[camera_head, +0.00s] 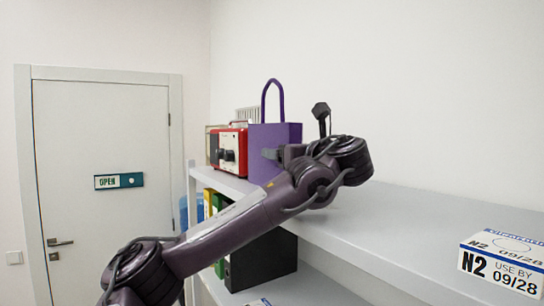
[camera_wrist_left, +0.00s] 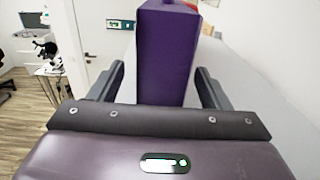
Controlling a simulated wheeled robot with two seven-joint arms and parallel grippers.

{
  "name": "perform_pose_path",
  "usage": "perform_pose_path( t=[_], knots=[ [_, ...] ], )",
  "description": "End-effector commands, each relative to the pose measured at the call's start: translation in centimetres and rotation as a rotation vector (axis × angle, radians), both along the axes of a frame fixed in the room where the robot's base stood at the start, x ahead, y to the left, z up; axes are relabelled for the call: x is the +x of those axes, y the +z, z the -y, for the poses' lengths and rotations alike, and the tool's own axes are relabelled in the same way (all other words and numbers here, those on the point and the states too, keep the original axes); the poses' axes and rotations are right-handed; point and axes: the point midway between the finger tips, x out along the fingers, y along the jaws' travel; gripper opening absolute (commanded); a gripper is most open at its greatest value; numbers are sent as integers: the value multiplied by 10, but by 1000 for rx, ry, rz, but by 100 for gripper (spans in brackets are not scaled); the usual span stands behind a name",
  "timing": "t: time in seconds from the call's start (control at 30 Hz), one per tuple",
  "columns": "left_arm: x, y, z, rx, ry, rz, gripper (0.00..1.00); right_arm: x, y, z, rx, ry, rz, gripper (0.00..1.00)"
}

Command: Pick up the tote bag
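The purple tote bag (camera_head: 282,134) stands upright on the grey shelf, with its looped handle raised. My left arm crosses in front of its lower part in the head view. In the left wrist view the bag (camera_wrist_left: 166,55) shows narrow side on, between the two dark fingers of my left gripper (camera_wrist_left: 160,78). The fingers are spread, with a gap on each side of the bag. In the head view a fingertip of the left gripper (camera_head: 270,154) shows against the bag's front; how deep the bag sits between the fingers cannot be told. My right gripper is not in view.
A red device with dials (camera_head: 230,149) stands just left of the bag on the shelf (camera_head: 420,222). A white box marked N2 (camera_head: 505,262) is at the right. Folders and a black box (camera_head: 262,262) sit on the level below. The shelf's middle right is clear.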

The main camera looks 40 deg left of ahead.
Motion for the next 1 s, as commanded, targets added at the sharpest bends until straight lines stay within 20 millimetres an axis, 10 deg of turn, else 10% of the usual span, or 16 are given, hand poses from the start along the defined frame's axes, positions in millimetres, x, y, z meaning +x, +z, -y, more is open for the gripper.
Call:
perform_pose_path(
  t=[0.43,1.0],
  knots=[
    [0,-1,-1,0,2,-1,17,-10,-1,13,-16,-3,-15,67],
    [0,36,0,-2,1,5,17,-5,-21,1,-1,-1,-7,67]
  ],
)
